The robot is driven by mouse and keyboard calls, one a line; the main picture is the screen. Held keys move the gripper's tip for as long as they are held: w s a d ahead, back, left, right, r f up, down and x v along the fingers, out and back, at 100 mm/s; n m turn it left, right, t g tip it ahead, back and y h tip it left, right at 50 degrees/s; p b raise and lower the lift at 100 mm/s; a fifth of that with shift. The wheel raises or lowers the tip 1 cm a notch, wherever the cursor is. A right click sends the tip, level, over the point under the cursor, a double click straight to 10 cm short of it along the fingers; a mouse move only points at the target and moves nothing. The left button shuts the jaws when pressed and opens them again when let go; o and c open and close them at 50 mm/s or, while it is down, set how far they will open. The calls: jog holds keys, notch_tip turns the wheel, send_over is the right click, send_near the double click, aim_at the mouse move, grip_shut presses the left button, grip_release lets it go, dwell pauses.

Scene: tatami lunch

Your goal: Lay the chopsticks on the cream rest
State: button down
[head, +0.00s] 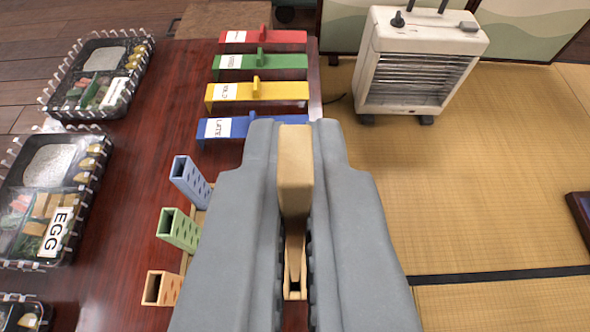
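My gripper (295,124) points away over the right side of the dark red table. Its two grey fingers are shut on a tan wooden piece (295,172), which seems to be the chopsticks. The piece is wide near the fingertips and narrows to a thin part lower in the picture. Both fingers appear to touch its sides. I cannot make out a cream rest; the fingers hide part of the table under them.
Red (263,37), green (260,61), yellow (257,91) and blue (220,128) labelled bars lie ahead. Small blue (190,179), green (179,230) and orange (161,288) open-ended boxes stand left of my gripper. Lunch trays (62,147) line the left. A heater (418,62) stands on the tatami.

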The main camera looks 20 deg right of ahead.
aim_at(295, 150)
jog(key=shift+r, duration=1.95)
